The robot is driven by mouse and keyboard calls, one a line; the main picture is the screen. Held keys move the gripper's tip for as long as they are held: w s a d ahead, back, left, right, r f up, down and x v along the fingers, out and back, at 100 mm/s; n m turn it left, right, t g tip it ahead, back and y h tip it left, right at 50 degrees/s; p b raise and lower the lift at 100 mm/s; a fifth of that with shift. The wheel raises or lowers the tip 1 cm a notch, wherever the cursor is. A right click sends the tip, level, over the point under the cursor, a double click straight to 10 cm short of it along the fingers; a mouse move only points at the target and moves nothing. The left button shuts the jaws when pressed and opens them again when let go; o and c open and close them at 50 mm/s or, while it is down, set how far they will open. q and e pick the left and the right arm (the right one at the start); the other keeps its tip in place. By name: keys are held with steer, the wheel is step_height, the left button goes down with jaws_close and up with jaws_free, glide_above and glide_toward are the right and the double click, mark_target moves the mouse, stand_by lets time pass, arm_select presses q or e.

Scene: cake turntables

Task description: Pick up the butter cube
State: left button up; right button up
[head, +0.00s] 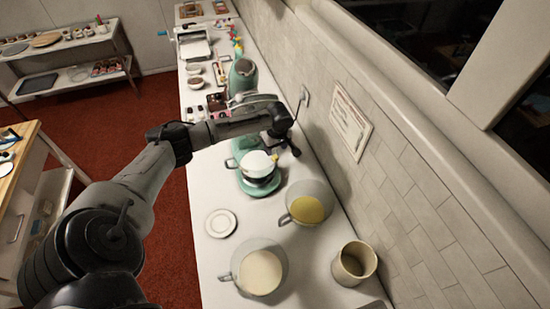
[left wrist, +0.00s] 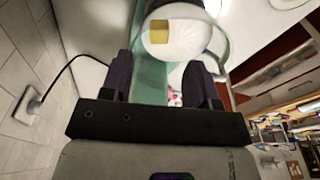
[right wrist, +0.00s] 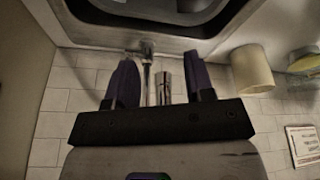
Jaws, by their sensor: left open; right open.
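The butter cube (left wrist: 172,33) is a yellow block in the left wrist view. It lies on white contents inside the bowl (left wrist: 205,45) of the mint-green stand mixer (head: 243,75). In the head view the bowl's white contents (head: 257,160) show, but I cannot clearly make out the cube there. My left gripper (left wrist: 165,75) is open and empty, with the bowl just beyond its fingertips. In the head view my left gripper (head: 284,145) is above and beside the bowl. My right gripper (right wrist: 160,68) is open and empty, away from the mixer near a sink and faucet.
A bowl with yellow contents (head: 307,209), a bowl with cream contents (head: 262,272), a small plate (head: 220,223) and a beige pot (head: 353,264) stand on the white counter (head: 210,260). The tiled wall (head: 420,235) bounds the right side. A sink (right wrist: 150,15) shows in the right wrist view.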

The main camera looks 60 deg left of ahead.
mark_target(275, 157)
arm_select(q)
steer(key=shift+w+a+f+p, duration=0.1)
steer(key=shift+f+p, duration=0.1)
steer(key=shift+f, duration=0.8)
steer(key=shift+s+a+f+p, duration=0.1)
steer(key=shift+f+p, duration=0.1)
steer(key=shift+f, duration=0.8)
steer(key=shift+w+a+f+p, duration=0.1)
steer(key=shift+f+p, duration=0.1)
steer(key=shift+f, duration=0.8)
steer(key=shift+c, duration=0.5)
steer(key=c, duration=0.9)
